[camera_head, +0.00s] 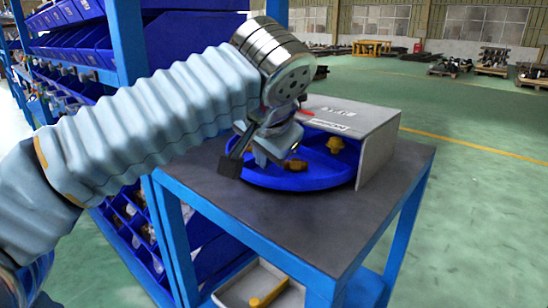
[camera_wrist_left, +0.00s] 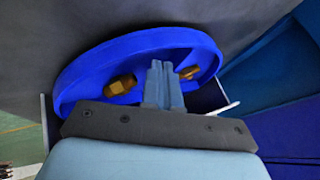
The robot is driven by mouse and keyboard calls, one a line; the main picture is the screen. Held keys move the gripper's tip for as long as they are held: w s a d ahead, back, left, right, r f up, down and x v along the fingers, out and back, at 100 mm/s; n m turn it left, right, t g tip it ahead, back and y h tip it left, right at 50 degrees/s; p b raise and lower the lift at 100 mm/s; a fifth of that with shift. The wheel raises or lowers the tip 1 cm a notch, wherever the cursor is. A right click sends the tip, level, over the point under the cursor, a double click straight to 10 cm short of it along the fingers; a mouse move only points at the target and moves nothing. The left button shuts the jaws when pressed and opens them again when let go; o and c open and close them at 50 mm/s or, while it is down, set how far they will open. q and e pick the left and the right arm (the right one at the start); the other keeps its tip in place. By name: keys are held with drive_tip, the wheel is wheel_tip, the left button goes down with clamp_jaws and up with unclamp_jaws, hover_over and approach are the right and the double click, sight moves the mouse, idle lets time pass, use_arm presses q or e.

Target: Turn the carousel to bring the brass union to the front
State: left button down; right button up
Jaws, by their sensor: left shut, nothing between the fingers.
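The carousel is a round blue tray (camera_head: 300,181) with a raised rim, on a dark-topped stand. Two brass fittings lie in it: a yellowish one (camera_head: 335,144) towards the back right and a browner one (camera_head: 296,164) close to my gripper. In the left wrist view, a hex-bodied brass fitting (camera_wrist_left: 120,85) lies left of my fingers and another (camera_wrist_left: 189,73) is partly hidden behind them. I cannot tell which is the union. My left gripper (camera_head: 270,155) is shut and empty, over the tray (camera_wrist_left: 90,66). My right gripper is out of view.
A grey cover (camera_head: 378,142) with a lettered top stands over the tray's back and right side. The stand's dark top (camera_head: 330,228) is bare in front. Blue shelving with bins (camera_head: 75,45) stands at the left. A pale bin (camera_head: 245,285) sits below.

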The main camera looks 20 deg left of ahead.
sight(249, 167)
use_arm(q)
drive_tip(key=shift+a, duration=0.15)
idle(0.4)
drive_tip(key=shift+w+a+m+h, duration=0.25)
drive_tip(key=shift+a+m+h, duration=0.35)
drive_tip(key=shift+a+m, duration=0.45)
drive_tip(key=shift+w+a+r+m+t+h, duration=0.1)
drive_tip(key=shift+w+a+m+t+h, duration=0.3)
drive_tip(key=shift+a+m+h, duration=0.5)
drive_tip(key=shift+w+a+y+p, duration=0.3)
drive_tip(key=shift+w+a+p, duration=0.8)
drive_tip(key=shift+a, duration=0.05)
drive_tip(key=shift+w+a, duration=0.1)
drive_tip(key=shift+w, duration=0.05)
drive_tip(key=p+v, duration=0.2)
drive_tip(key=v, duration=1.1)
drive_tip(key=shift+s+r, duration=0.25)
